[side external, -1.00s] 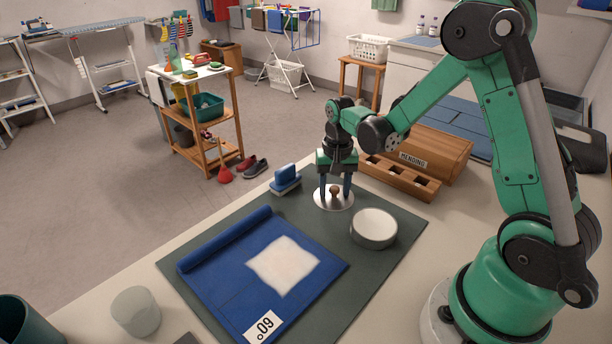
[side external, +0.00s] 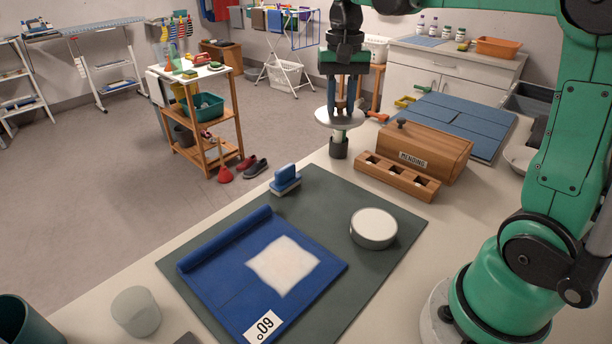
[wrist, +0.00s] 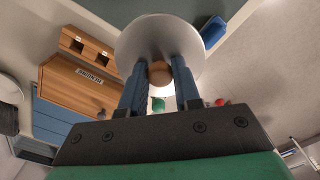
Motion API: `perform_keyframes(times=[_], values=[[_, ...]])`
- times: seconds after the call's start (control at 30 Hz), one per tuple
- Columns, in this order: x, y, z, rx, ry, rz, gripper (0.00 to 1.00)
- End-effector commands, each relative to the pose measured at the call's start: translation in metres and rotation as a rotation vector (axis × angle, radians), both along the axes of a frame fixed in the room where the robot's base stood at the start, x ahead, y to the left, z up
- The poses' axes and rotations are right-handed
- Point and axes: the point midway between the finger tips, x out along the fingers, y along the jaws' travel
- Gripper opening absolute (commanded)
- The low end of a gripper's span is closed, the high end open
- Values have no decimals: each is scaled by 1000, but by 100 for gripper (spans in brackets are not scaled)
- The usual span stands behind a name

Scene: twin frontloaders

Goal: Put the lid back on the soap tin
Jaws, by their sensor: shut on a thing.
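The soap tin (side external: 374,229) is a round, pale grey tin with a white top surface, standing on the right part of the dark green mat (side external: 330,195). The lid (side external: 326,117) is a thin silvery disc with a brown wooden knob. My gripper (side external: 345,103) points down and is shut on the knob, holding the lid high above the counter, behind and left of the tin. In the wrist view the lid (wrist: 130,45) shows beyond the fingers, with the round knob (wrist: 159,73) between the blue fingertips.
The wooden MENDING box (side external: 430,150) with its compartment tray (side external: 397,178) stands behind the tin.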

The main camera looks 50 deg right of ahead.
Motion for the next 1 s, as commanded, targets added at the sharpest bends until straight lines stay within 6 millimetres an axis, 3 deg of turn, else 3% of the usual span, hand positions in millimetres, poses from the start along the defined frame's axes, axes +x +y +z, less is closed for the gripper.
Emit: perform_keyframes(times=[0.17,0.6,0.73,1.0], values=[[-9,2,4,0,0,-5,0],[-104,30,-80,1,-1,-56,0],[-114,33,-91,0,-1,-62,0],[-115,34,-112,1,-1,-62,0]])
